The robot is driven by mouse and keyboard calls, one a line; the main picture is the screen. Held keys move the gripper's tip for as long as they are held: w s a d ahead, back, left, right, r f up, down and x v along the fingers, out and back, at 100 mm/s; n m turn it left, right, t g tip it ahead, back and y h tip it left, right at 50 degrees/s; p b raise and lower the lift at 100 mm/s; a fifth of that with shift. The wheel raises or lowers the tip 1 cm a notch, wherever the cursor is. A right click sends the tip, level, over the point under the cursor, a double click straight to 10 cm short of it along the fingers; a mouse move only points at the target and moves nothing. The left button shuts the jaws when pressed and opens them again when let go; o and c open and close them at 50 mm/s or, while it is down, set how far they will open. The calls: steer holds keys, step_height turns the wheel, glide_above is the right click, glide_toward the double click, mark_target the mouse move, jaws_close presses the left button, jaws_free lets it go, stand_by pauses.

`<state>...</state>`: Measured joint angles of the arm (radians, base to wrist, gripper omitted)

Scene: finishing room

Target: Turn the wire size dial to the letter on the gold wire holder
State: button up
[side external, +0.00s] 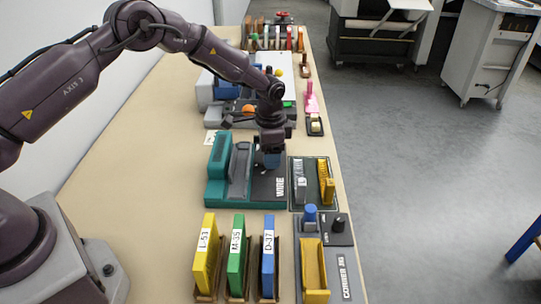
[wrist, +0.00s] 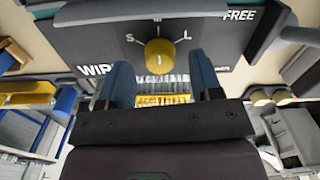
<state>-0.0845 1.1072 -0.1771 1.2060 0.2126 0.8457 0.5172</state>
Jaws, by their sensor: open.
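The wire size dial (wrist: 160,46) is a yellow knob on a dark plate in the wrist view. The letter S is on its left, L on its right, and a small unclear mark above it. A pale line shows on the knob's near side. My gripper (wrist: 160,72) is open, its two blue fingers apart on either side of the knob's near part; contact cannot be told. In the side view, my gripper (side external: 270,160) hides the dial above the teal WIRE machine (side external: 217,160). The gold wire holder (side external: 326,183) stands in a dark tray; its letter is unreadable. A silver holder (side external: 300,190) with an L-like tag stands beside it.
Yellow (side external: 205,255), green (side external: 237,255) and blue (side external: 267,262) upright books stand in front. A grey comber machine (side external: 342,262) is at front right. Another machine (side external: 207,92) and a tool rack (side external: 272,38) are behind. Bare table lies to the left.

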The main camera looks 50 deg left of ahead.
step_height(320, 180, up, 12)
steer(key=shift+f, duration=0.15)
stand_by(0.4)
steer(key=s+r+n+t, duration=0.2)
steer(key=s+r, duration=0.4)
steer(key=s, duration=0.4)
steer(key=s+r+n+t, duration=0.1)
steer(key=s+r+n, duration=0.2)
steer(key=s+r, duration=0.3)
steer(key=s+r+n+t, duration=0.2)
steer(key=s+r, duration=0.4)
steer(key=s, duration=1)
steer(key=shift+s+a+r+n+t, duration=0.2)
steer(key=shift+s+a+n+t, duration=0.1)
steer(key=shift+a, duration=0.15)
